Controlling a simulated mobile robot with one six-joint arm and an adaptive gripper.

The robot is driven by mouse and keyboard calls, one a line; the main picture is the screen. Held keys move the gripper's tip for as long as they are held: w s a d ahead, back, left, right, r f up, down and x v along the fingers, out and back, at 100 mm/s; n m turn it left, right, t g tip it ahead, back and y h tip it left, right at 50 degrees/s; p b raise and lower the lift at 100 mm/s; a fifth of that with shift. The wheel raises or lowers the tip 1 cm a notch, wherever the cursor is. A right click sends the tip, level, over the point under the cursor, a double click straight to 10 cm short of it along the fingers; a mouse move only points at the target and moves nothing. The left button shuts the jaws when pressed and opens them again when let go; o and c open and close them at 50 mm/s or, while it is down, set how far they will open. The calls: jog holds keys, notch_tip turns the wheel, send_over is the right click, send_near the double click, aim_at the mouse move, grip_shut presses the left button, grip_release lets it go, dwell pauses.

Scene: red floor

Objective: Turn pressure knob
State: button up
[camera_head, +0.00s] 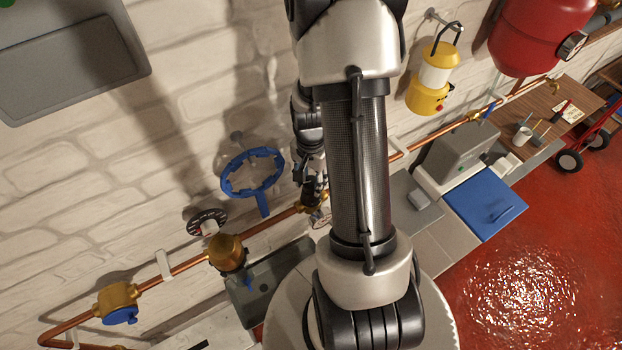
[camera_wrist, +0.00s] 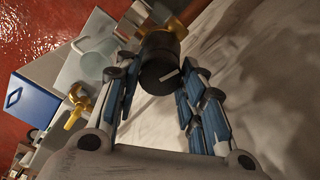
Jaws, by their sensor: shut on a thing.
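The pressure knob (camera_wrist: 158,66) is a black round cap with a short white mark on its face, on a brass fitting, in the wrist view. My gripper (camera_wrist: 160,80) has a blue-grey finger on each side of it and is shut on the knob. In the head view, my gripper (camera_head: 313,180) is at the brick wall by the copper pipe, partly behind my arm. The knob cannot be made out clearly there.
A blue ring (camera_head: 252,172) hangs on the wall left of my gripper. The copper pipe (camera_head: 273,224) carries a black-and-red wheel (camera_head: 207,221) and brass fittings nearby. A yellow lantern (camera_head: 433,82), a red tank (camera_head: 537,35) and a blue panel (camera_head: 487,203) are at right.

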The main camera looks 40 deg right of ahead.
aim_at(311, 181)
jog(key=n, duration=0.3)
jog(key=shift+n+b, duration=0.3)
jog(key=shift+b, duration=0.1)
jog(key=o, duration=1.1)
notch_tip(311, 181, up, 12)
dwell(0.4)
